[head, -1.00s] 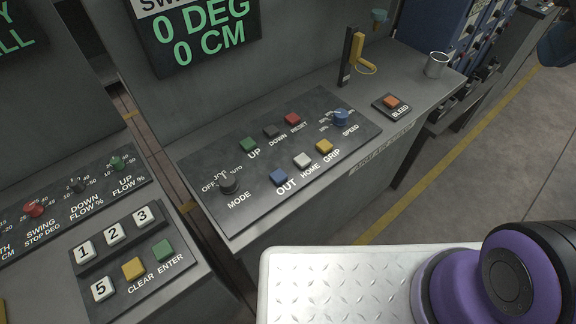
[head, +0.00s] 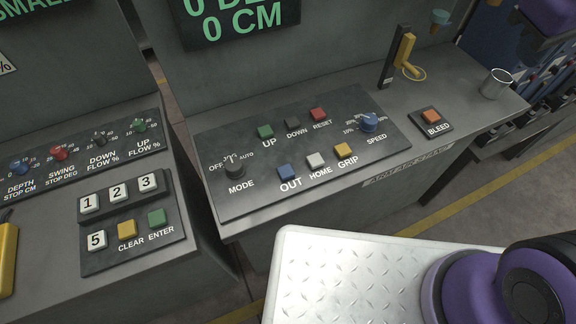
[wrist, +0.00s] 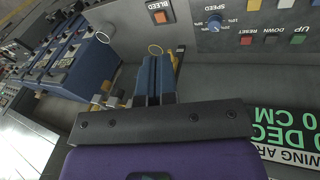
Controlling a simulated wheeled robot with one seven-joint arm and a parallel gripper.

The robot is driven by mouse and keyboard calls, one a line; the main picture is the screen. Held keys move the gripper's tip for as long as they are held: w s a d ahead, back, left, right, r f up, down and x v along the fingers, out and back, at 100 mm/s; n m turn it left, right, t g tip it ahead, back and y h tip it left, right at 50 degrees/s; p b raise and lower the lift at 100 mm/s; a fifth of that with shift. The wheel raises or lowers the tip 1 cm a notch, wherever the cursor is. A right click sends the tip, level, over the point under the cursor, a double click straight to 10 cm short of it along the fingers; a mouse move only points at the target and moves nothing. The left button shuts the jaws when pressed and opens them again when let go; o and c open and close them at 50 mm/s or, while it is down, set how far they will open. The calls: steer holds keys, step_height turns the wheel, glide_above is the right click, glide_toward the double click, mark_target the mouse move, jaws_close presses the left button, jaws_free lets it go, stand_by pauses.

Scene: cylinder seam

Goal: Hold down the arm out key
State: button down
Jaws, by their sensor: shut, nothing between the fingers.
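The arm out key is a blue square button (head: 286,172) labelled OUT, in the front row of the dark key panel (head: 235,203) in the head view. It stands left of the white HOME key (head: 315,160) and the yellow GRIP key (head: 343,149). The wrist view does not show it. My gripper (wrist: 155,62) shows in the wrist view, its blue fingers together and empty. It is apart from the out key, over the right part of the console near the yellow-handled item.
The same panel has the MODE knob (head: 235,171), green UP key (head: 265,131), red RESET key (head: 318,114) and SPEED knob (head: 368,122). The orange BLEED button (head: 431,117), a metal cup (head: 496,84) and a yellow-handled upright item (head: 404,50) stand to the right.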

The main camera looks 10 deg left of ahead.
steer(key=w+a+f+n+h, duration=0.2)
steer(key=w+a+f+n, duration=0.2)
steer(key=a, duration=0.2)
steer(key=n+t+y, duration=0.1)
steer(key=n+t, duration=0.4)
steer(key=n, duration=0.9)
glide_above(287, 172)
step_height(287, 172, down, 18)
steer(key=shift+r, duration=0.15)
steer(key=shift+f, duration=4.4)
steer(key=shift+f, duration=0.1)
steer(key=shift+f, duration=0.3)
